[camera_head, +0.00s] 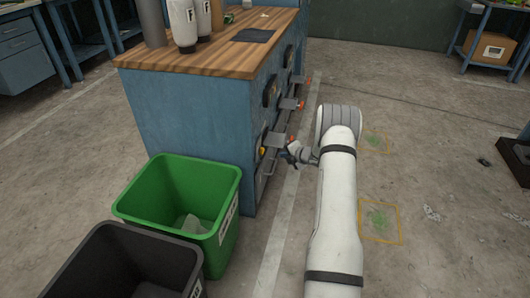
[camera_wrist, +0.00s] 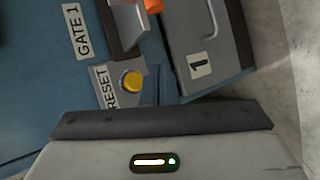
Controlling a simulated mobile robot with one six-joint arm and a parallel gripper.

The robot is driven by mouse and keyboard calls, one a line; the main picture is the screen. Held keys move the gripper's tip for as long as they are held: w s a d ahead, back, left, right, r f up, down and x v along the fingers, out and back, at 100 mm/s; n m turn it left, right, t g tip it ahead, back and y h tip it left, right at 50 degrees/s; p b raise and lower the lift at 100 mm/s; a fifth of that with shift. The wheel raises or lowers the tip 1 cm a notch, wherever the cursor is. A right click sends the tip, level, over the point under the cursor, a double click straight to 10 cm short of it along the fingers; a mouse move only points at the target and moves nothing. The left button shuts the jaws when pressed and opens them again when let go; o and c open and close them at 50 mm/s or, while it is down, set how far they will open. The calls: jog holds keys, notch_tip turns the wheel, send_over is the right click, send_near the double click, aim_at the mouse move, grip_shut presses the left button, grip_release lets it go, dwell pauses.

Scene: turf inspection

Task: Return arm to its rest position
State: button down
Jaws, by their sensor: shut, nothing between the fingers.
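My white arm reaches forward in the right half of the head view. My gripper (camera_head: 293,153) is shut and empty, small at the arm's far end, close to the right side of the blue cabinet (camera_head: 190,122). In the wrist view the cabinet front (camera_wrist: 40,75) is near, with a "GATE 1" label (camera_wrist: 72,32). A yellow button (camera_wrist: 131,81) sits beside a "RESET" label (camera_wrist: 107,87). A grey panel marked "1" (camera_wrist: 205,45) is to its right. The pale grey housing with a lit indicator below is part of my own wrist end.
A green bin (camera_head: 160,212) with pale scraps and a dark bin (camera_head: 110,265) stand in front of the cabinet. Bottles (camera_head: 184,25) stand on its wooden top (camera_head: 205,55). Concrete floor right of my arm is mostly clear, with yellow-marked turf patches (camera_head: 380,220) and a dark tray (camera_head: 518,158).

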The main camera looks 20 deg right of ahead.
dwell(0.6)
notch_tip(320, 180, up, 23)
jog(key=a+m+h+p, duration=0.2)
jog(key=m+h+p, duration=0.2)
jog(key=m+p, duration=0.3)
jog(key=s+a+r+m+g+h+p, duration=0.1)
jog(key=s+a+r+m+h+p, duration=0.25)
jog(key=r, duration=0.55)
jog(key=s+a+r+m+g+y+p, duration=0.1)
jog(key=s+r+m+p, duration=0.1)
jog(key=s+r+p, duration=0.6)
jog(key=s+a+r+m+g+p, duration=0.2)
jog(key=s+r, duration=0.5)
jog(key=s, duration=0.4)
jog(key=s+a+r+m+g+y+p, duration=0.1)
jog(key=s+a+r+m+g+p, duration=0.1)
jog(key=s+a+r+m+p, duration=0.3)
jog(key=s+a+r+m+g+y+p, duration=0.1)
jog(key=s+a+r+m+p, duration=0.3)
jog(key=s+a+r, duration=0.5)
jog(key=s+g+p, duration=0.1)
jog(key=s, duration=0.7)
jog(key=shift+s+a+r, duration=0.15)
jog(key=shift+s+a, duration=0.05)
jog(key=shift+s, duration=0.05)
